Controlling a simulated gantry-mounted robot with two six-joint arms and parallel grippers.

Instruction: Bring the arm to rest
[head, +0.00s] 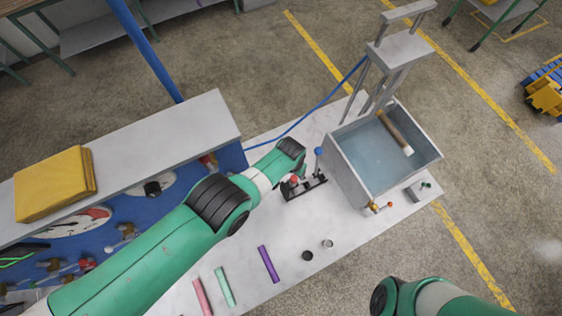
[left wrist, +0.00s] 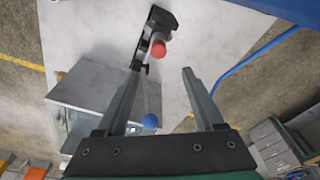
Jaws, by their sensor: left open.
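My left arm (head: 215,205) reaches in from the left, over the table, in the head view. Its wrist (head: 290,153) is left of the water tank, and its fingers cannot be made out there. In the left wrist view my left gripper (left wrist: 162,72) is open, with nothing held between its fingers. A black fixture with a red knob (head: 303,187) is on the table near the wrist; it also shows beyond the fingers in the left wrist view (left wrist: 158,28). My right arm (head: 435,297) shows only in part at the bottom right; its gripper is out of view.
The water tank (head: 338,168) stands at the table's right end, with a tan tube (head: 395,131) inside. A blue ball (head: 319,151) is by its corner. Pink (head: 202,297), green (head: 225,287) and purple (head: 269,264) tubes lie in front. A blue panel (head: 128,212) stands left.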

